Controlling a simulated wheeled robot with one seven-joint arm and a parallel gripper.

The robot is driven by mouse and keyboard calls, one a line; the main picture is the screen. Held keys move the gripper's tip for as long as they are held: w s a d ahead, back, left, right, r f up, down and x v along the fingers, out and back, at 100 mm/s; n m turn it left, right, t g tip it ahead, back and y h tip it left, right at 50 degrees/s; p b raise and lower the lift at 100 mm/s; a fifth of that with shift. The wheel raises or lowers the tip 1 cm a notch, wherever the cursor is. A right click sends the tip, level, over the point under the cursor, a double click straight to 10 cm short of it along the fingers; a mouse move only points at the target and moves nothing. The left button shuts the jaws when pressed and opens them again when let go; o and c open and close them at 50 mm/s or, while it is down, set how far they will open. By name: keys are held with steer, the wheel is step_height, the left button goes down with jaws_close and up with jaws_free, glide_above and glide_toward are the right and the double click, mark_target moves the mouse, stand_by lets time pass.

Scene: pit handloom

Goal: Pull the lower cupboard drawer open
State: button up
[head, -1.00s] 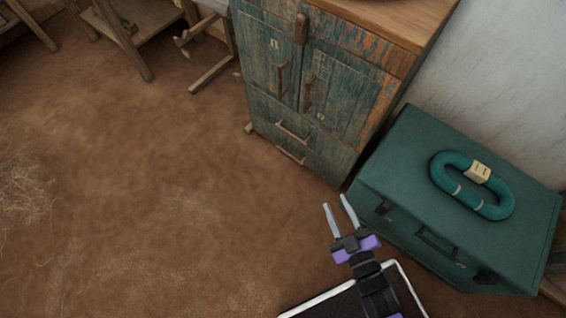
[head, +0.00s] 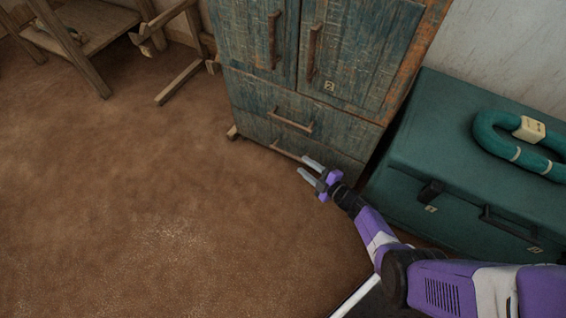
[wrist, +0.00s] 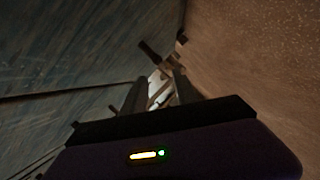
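The weathered blue-green cupboard (head: 345,115) stands at the top middle of the head view. Its lower drawer (head: 337,157) is at the bottom, near the floor, and looks shut. The lower drawer's bar handle (head: 287,152) is partly hidden at its right end, close to my fingertips. My gripper (head: 308,168) is open, low in front of the drawer. In the wrist view my two fingers (wrist: 157,88) are apart, with a pale shape, perhaps the handle, seen between them. I cannot tell whether they touch it.
The upper drawer (head: 250,95) and the two cupboard doors above are shut. A green trunk (head: 450,150) with a teal coil (head: 500,140) on it stands close at the right. A wooden frame (head: 180,85) is at the upper left. The earth floor (head: 130,190) at left is clear.

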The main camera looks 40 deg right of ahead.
mark_target(292, 155)
steer(key=b+x, duration=0.1)
steer(key=x, duration=0.1)
steer(key=b+x, duration=0.1)
steer(key=x, duration=0.1)
steer(key=f+b+x, duration=0.1)
steer(key=b+x, duration=0.1)
steer(key=x, duration=0.1)
steer(key=shift+s+d, duration=0.1)
steer(key=shift+d, duration=0.1)
steer(key=shift+w, duration=0.75)
steer(key=shift+c, duration=0.4)
jaws_close()
steer(key=shift+s, duration=0.1)
